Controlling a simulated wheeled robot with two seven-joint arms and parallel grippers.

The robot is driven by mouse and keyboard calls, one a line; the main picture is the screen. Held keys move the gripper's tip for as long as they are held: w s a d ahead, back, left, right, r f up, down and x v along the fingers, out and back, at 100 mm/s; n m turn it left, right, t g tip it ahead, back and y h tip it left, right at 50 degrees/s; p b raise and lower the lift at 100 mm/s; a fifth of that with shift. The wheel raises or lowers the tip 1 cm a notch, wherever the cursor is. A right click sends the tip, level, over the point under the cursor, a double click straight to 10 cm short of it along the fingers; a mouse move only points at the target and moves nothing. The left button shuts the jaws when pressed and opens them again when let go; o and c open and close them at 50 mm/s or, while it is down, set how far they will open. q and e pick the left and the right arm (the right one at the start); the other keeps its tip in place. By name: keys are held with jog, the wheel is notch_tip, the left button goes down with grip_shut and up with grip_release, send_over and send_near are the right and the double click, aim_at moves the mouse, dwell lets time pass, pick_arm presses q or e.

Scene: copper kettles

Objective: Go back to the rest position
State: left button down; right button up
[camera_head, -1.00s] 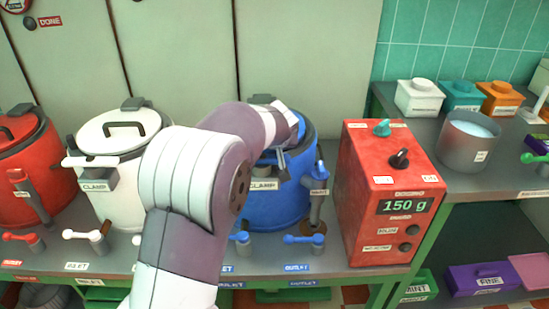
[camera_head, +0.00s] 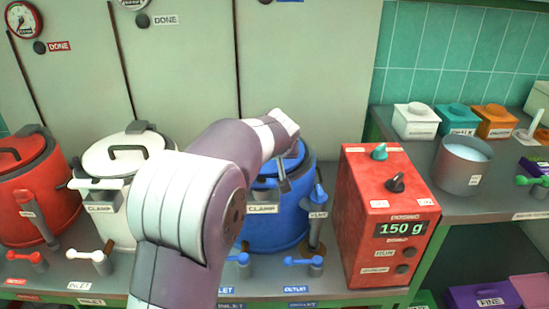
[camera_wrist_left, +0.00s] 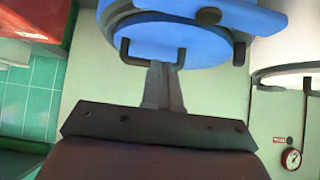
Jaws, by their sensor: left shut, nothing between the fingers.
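My left arm comes up from the bottom of the head view and bends over toward the blue kettle (camera_head: 270,225). My left gripper (camera_head: 283,178) is small and partly hidden there, in front of the kettle's upper side. In the left wrist view the gripper (camera_wrist_left: 163,72) is shut, with its fingers together and empty. Its tips point at the blue kettle's lid (camera_wrist_left: 165,38) and dark handle; I cannot tell whether they touch. My right gripper is not in view.
A white kettle (camera_head: 115,170) and a red kettle (camera_head: 38,205) stand to the left, with valve levers in front. A red scale box (camera_head: 385,225) reading 150 g stands close on the right. A grey pot (camera_head: 462,165) and lidded boxes are beyond it. Wall panels stand behind.

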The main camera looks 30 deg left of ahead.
pick_arm(q)
jog(key=v, duration=0.7)
jog(key=shift+s+r, duration=0.25)
jog(key=shift+r, duration=0.05)
